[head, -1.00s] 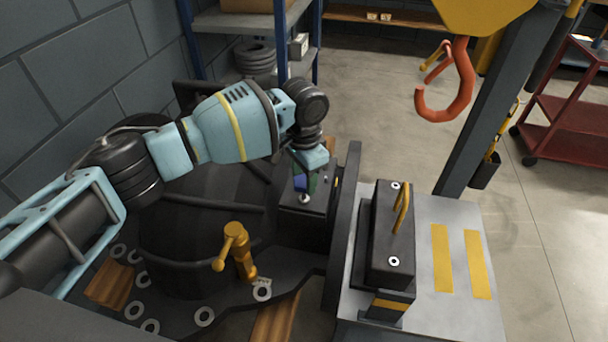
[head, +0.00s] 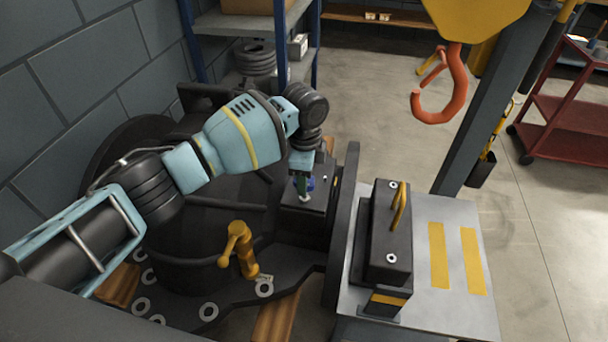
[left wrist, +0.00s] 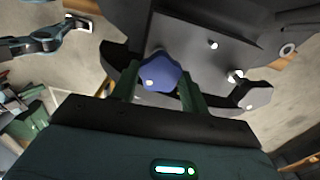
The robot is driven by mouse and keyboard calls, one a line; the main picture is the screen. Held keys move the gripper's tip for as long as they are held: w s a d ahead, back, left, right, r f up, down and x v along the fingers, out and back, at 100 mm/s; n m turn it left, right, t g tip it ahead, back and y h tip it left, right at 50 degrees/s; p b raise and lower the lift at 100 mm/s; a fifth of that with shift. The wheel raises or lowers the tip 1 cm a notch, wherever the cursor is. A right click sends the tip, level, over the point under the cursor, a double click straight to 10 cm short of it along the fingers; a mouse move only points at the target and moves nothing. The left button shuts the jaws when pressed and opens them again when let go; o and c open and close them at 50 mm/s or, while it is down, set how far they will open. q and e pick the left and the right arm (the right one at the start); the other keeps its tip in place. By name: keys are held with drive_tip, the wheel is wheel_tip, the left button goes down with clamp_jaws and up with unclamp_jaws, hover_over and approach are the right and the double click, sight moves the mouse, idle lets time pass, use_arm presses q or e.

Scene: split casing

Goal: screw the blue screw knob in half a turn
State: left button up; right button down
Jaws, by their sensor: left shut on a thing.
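The blue screw knob (left wrist: 160,72) sits between the two green fingers of my left gripper (left wrist: 162,88) in the left wrist view. It is lobed, with a small pale spot on its face. My left gripper is shut on it. In the head view, the knob (head: 309,184) is a small blue patch, partly hidden by my left gripper (head: 303,185) reaching down over the dark block (head: 304,212) on the casing. Part of what looks like my right arm shows at the upper left of the left wrist view; its jaws are too small to read.
A yellow tap-like handle (head: 238,250) stands on the casing rim. A dark cover block (head: 385,240) with a yellow handle rests on a pale table (head: 455,318) to the right. An orange hook (head: 440,105) hangs above the floor. Several washer-like rings lie front left.

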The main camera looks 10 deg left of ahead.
use_arm(q)
drive_tip(key=m, duration=0.4)
drive_tip(key=shift+r+m, duration=0.1)
drive_tip(key=shift+m, duration=0.2)
drive_tip(key=m, duration=0.5)
drive_tip(key=shift+d, duration=0.1)
drive_tip(key=m, duration=0.5)
drive_tip(key=shift+m+b, duration=0.3)
drive_tip(key=shift+m, duration=0.1)
drive_tip(key=m, duration=0.5)
drive_tip(key=shift+m+b, duration=0.3)
drive_tip(key=shift+b, duration=0.05)
drive_tip(key=shift+m, duration=0.9)
drive_tip(key=m+b, duration=0.1)
drive_tip(key=b, duration=0.1)
drive_tip(key=m+b, duration=0.2)
drive_tip(key=shift+f, duration=0.3)
drive_tip(key=shift+r+m+b, duration=0.1)
drive_tip(key=shift+m+b, duration=0.3)
drive_tip(key=shift+b, duration=0.3)
drive_tip(key=shift+r, duration=0.1)
use_arm(e)
drive_tip(key=s+f+g, duration=0.1)
drive_tip(key=s+f, duration=0.3)
drive_tip(key=f, duration=0.4)
drive_tip(key=shift+a, duration=0.25)
